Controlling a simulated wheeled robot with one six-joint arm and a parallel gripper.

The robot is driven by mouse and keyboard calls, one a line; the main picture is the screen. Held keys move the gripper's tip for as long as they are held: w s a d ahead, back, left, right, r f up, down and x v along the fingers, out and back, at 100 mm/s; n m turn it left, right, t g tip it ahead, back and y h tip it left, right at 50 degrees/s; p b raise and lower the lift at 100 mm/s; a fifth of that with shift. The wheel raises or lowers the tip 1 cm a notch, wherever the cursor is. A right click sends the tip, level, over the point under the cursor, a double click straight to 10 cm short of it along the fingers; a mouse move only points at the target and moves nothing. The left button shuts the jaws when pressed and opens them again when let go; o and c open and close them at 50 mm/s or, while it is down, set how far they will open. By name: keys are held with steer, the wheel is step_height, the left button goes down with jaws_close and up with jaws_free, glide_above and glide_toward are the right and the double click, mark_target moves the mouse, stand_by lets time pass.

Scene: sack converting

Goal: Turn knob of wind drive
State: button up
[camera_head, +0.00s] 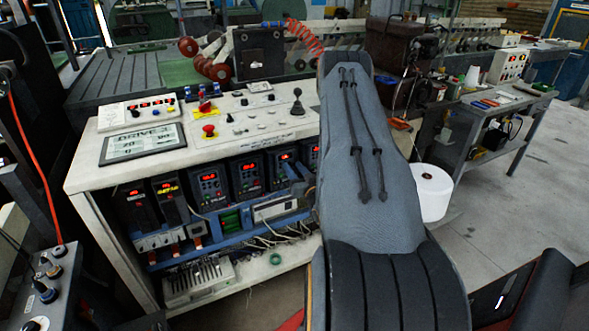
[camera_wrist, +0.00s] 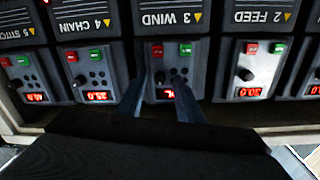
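The wind drive (camera_wrist: 182,42), labelled "3 WIND", is a dark module that appears upside down in the middle of the wrist view. It has a red and a green button, and its knob (camera_wrist: 159,77) shows between my fingers. Its lit red display is partly covered by a finger. My gripper (camera_wrist: 160,84) is open, its two blue-grey fingers on either side of the knob's lower panel; I cannot tell whether they touch it. In the head view my gripper (camera_head: 298,177) is at the row of drives, mostly hidden behind my arm, in front of what looks like the wind drive (camera_head: 282,157).
The feed drive (camera_wrist: 262,50) and the chain drive (camera_wrist: 88,50) stand close on either side, with their own knobs. A white console top (camera_head: 235,135) with a joystick and red buttons overhangs the drives. Cables (camera_head: 270,238) hang below. A white spool (camera_head: 433,192) stands to the right.

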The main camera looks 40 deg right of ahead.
jaws_close()
steer(key=shift+f+n+b, duration=0.1)
steer(key=shift+n+b, duration=0.35)
steer(key=shift+n, duration=0.85)
steer(key=shift+n+b, duration=0.35)
steer(key=shift+n, duration=1.05)
jaws_free()
steer(key=shift+s, duration=0.1)
